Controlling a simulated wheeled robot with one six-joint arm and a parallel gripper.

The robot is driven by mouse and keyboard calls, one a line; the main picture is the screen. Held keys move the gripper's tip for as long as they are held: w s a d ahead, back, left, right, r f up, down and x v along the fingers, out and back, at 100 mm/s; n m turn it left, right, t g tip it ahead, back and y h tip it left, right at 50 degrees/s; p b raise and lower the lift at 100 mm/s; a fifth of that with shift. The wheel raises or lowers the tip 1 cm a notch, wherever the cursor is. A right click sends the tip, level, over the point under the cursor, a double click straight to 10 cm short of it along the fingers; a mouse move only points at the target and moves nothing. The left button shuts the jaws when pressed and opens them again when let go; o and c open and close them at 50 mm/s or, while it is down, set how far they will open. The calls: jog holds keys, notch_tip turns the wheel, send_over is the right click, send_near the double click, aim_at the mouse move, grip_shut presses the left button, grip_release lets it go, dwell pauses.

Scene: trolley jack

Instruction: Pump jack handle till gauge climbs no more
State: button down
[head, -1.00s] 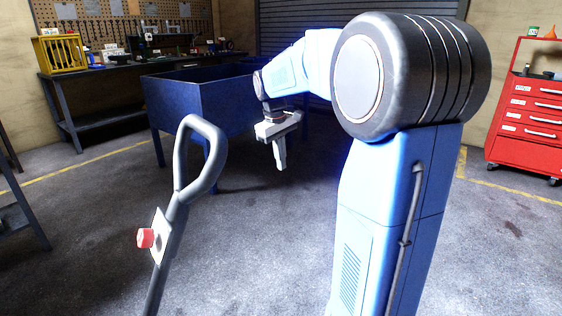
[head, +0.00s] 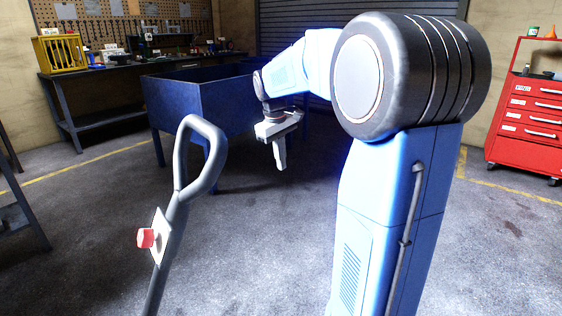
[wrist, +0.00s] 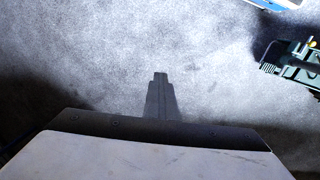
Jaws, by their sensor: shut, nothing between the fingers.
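The jack handle (head: 176,230) is a dark grey bar with a looped grip (head: 217,155) at its top, standing tilted in the left part of the head view. A red knob (head: 146,238) on a pale plate sits on the handle. My gripper (head: 281,165) hangs to the right of the loop, pointing down, shut and empty, apart from the handle. In the wrist view its closed fingers (wrist: 160,80) point over bare floor. A dark green machine part (wrist: 295,65), perhaps the jack, shows at the right edge there. I see no gauge that I can make out.
A blue open-topped bin on legs (head: 180,105) stands behind my gripper. A workbench (head: 100,72) with a yellow crate (head: 60,54) is at the back left. A red tool cabinet (head: 525,125) stands at the right. The floor around the handle looks clear.

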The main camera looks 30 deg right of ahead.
jog(key=c, duration=2.5)
grip_release()
jog(key=o, duration=1)
jog(key=shift+o, duration=0.2)
notch_tip(320, 180, up, 17)
jog(key=a, duration=0.2)
jog(key=shift+s+a, duration=0.2)
jog(key=shift+r, duration=0.1)
